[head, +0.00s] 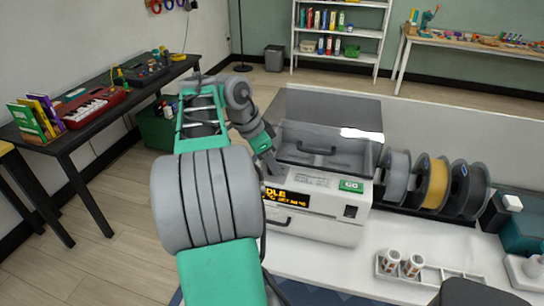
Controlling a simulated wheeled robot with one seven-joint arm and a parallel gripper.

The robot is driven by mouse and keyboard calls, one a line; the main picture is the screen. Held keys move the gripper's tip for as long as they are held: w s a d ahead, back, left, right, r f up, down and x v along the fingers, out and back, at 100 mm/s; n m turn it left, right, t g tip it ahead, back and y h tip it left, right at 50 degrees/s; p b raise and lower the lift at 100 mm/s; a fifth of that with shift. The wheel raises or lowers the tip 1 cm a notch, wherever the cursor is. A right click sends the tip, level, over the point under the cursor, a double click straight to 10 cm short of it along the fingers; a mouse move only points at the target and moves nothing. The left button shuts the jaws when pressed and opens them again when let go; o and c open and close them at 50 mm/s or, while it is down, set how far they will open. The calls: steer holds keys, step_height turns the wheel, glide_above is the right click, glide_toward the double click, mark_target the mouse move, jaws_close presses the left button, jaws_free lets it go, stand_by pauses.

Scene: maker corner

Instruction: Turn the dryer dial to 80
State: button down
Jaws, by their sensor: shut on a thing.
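The filament dryer (320,215) is a light grey box on the white bench, with its grey lid raised and an empty-looking bay inside. Its front has a dark display (288,200) with amber text, partly covered by my arm. The letters "DLE" show on top; the smaller lower line is too blurred to read surely. A green GO button (351,186) is to the right. My gripper (272,168) is at the dryer's left top edge, pointing down, its fingers small and partly hidden. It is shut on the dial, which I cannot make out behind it.
Filament spools, a yellow one (433,182) among them, stand in a row right of the dryer. A small rack (402,268) with two cylinders sits on the bench in front. A black table (100,105) with a red keyboard is at the left.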

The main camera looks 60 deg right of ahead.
steer(key=shift+w+m, duration=0.1)
steer(key=shift+m, duration=0.2)
steer(key=c, duration=1.1)
jaws_free()
steer(key=shift+r, duration=0.1)
steer(key=p+v, duration=0.3)
steer(key=v, duration=0.4)
steer(key=shift+w+r+p, duration=0.15)
steer(key=shift+r+p, duration=0.05)
steer(key=shift+p, duration=0.1)
